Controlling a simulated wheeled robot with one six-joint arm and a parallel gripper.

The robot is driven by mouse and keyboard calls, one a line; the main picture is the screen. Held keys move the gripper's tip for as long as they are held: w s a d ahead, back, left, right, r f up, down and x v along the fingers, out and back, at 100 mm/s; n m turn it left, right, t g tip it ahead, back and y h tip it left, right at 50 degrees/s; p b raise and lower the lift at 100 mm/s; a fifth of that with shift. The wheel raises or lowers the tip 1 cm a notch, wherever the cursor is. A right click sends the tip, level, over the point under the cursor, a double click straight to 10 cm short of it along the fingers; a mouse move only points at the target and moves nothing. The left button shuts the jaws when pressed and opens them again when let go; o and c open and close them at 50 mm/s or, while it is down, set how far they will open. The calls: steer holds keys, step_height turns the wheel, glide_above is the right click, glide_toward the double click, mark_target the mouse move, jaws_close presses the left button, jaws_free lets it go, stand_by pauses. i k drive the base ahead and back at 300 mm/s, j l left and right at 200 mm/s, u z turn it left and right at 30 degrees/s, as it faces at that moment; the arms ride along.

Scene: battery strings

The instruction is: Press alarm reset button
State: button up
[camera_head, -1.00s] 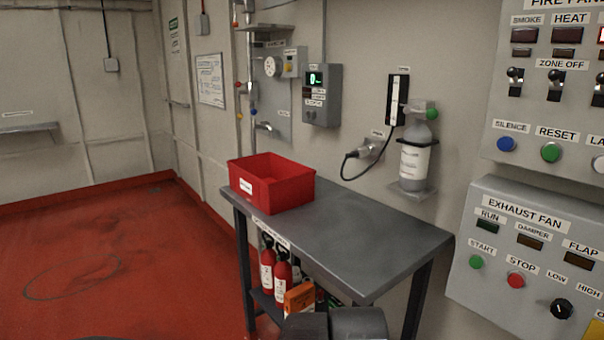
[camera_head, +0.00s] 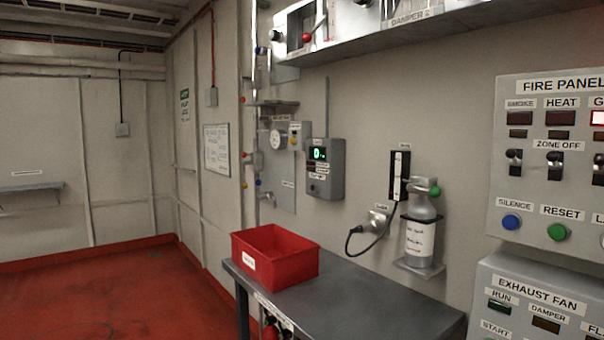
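The fire panel (camera_head: 521,155) is on the wall at the right, cut off by the picture's right edge. Its green button (camera_head: 557,232) sits under the label RESET (camera_head: 561,212). A blue button (camera_head: 511,222) under SILENCE is to its left. A grey wall box (camera_head: 325,180) with a lit green display (camera_head: 318,154) hangs near the middle; its small labels are too small to read. My gripper is not in view.
A grey table (camera_head: 371,299) stands below, with a red bin (camera_head: 297,265) on it. A gas cylinder (camera_head: 421,240) is mounted on the wall. The exhaust fan panel (camera_head: 484,285) is below the fire panel. A shelf (camera_head: 404,37) juts out above. Red floor (camera_head: 110,295) is clear at left.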

mark_target(557, 232)
steer(key=z, duration=1.85)
